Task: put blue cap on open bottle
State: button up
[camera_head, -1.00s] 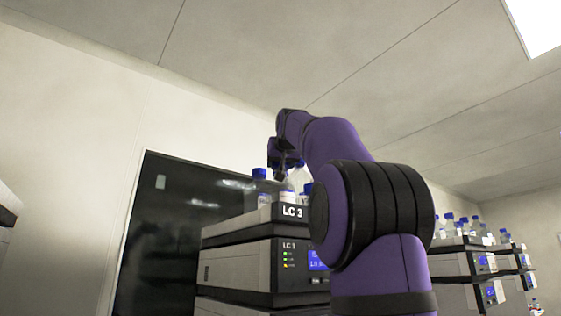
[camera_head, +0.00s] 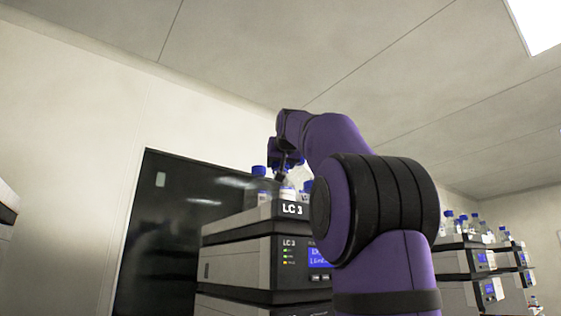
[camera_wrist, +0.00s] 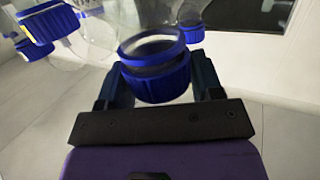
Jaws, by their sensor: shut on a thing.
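My gripper (camera_wrist: 158,74) is shut on a blue cap (camera_wrist: 158,87), held between its two fingers in the wrist view. A clear bottle neck with a blue collar ring (camera_wrist: 152,46) lines up with the cap, very close to it or touching it. I cannot tell whether the cap is seated. In the head view my gripper (camera_head: 287,164) points down over the bottles on top of the LC 3 stack (camera_head: 250,260). The cap and open neck are too small to make out there.
A blue-capped bottle (camera_head: 259,185) stands left of my gripper on the stack. In the wrist view, other blue caps (camera_wrist: 38,32) are close at the upper left. More instrument stacks (camera_head: 465,262) with bottles stand at right. A dark door (camera_head: 170,220) is behind.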

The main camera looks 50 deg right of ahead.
dwell(0.4)
jog(key=o, duration=1)
jog(key=v, duration=1)
jog(key=shift+s+a+f, duration=0.1)
jog(key=shift+s+a, duration=0.15)
jog(key=shift+s, duration=0.05)
